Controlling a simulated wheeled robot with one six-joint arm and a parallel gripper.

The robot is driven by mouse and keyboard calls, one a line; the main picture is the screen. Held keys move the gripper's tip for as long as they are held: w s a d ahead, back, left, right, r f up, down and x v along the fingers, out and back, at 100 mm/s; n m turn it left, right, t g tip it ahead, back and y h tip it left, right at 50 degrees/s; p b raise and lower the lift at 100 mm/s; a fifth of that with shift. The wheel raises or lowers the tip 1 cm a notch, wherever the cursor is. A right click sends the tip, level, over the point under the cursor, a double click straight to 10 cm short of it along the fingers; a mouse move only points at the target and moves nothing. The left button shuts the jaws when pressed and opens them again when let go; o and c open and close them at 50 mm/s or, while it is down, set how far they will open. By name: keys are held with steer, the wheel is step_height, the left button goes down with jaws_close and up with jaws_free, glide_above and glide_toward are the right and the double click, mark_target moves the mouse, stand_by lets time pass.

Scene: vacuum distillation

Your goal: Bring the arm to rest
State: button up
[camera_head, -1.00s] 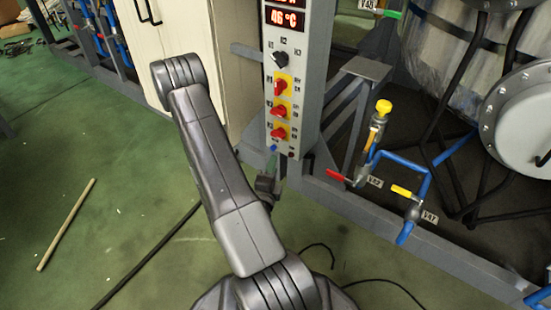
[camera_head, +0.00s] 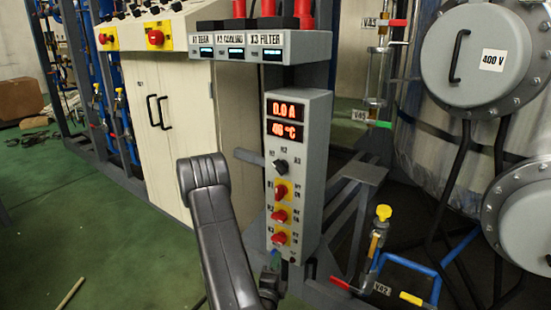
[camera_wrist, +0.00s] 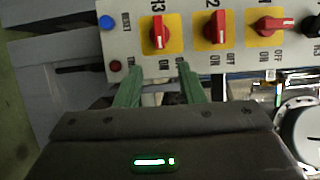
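My gripper (camera_wrist: 160,90) shows two green fingers in the wrist view, set apart with nothing visible between them. They point toward the lower part of a grey control panel (camera_head: 316,140), near the leftmost red rotary switch (camera_wrist: 159,31); contact cannot be judged. In the head view my dark arm rises left of the panel and bends down.
The panel reads 0.0 A and 46 °C. A white cabinet (camera_head: 168,95) stands left. Blue pipework with a yellow-topped valve (camera_head: 383,213) and a large vessel (camera_head: 475,55) are right. Green floor (camera_head: 120,235) is open at lower left; a stick (camera_head: 70,294) lies there.

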mark_target(283, 244)
steer(key=x, duration=0.8)
steer(key=shift+w+b, duration=0.25)
steer(key=shift+b, duration=0.15)
steer(key=shift+s, duration=0.1)
steer(key=p+v, duration=0.1)
steer(key=v, duration=1.3)
steer(key=b+x, duration=0.1)
steer(key=x, duration=1.3)
steer(key=shift+s, duration=0.1)
steer(key=shift+w+r, duration=0.15)
steer(key=shift+w, duration=0.1)
steer(key=n, duration=0.2)
steer(key=r+n+g, duration=0.1)
steer(key=n, duration=0.1)
steer(key=shift+a+g, duration=0.1)
steer(key=shift+g, duration=0.2)
steer(key=shift+w+a+r+n+g, duration=0.15)
steer(key=shift+n+g, duration=0.25)
steer(key=shift+n, duration=0.4)
steer(key=shift+a+r+n+g, duration=0.15)
steer(key=shift+n+g, duration=0.25)
steer(key=shift+n, duration=0.4)
steer(key=shift+d+r, duration=0.1)
steer(key=shift+d, duration=0.05)
